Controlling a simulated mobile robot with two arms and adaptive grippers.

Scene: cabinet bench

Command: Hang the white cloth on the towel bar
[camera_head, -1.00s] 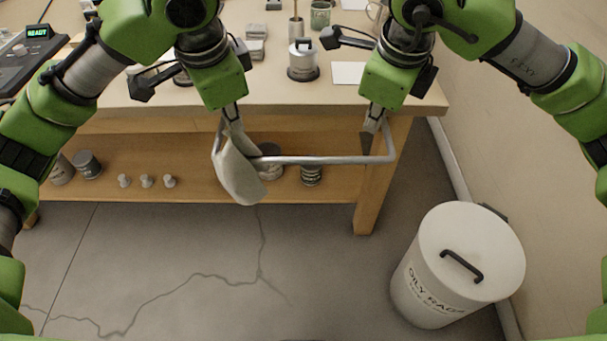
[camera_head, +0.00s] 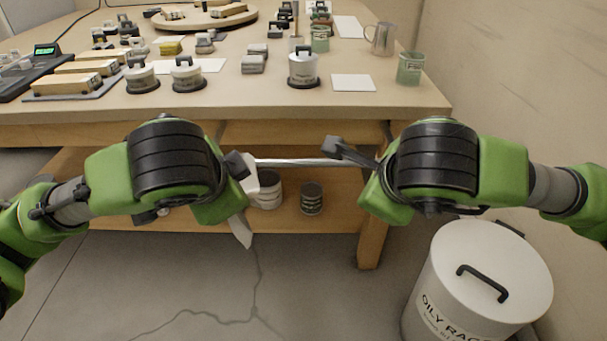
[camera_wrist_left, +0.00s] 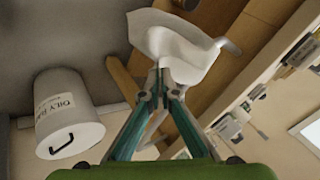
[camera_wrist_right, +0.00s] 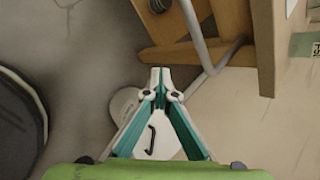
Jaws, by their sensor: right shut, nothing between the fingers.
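The white cloth (camera_head: 242,229) hangs at the left end of the metal towel bar (camera_head: 293,162), along the front of the wooden bench. My left arm hides part of it. In the left wrist view the cloth (camera_wrist_left: 180,45) is at the fingertips of my left gripper (camera_wrist_left: 161,72), which are closed together on it. I cannot tell how far the cloth lies over the bar. In the right wrist view my right gripper (camera_wrist_right: 160,72) is shut and empty, close to the bent right part of the bar (camera_wrist_right: 204,45).
The bench top (camera_head: 210,103) holds several weights, blocks, a green cup (camera_head: 410,68) and a metal jug (camera_head: 381,39). Cans (camera_head: 311,198) stand on the shelf below. A white oily rags bin (camera_head: 487,275) stands at the lower right by the wall.

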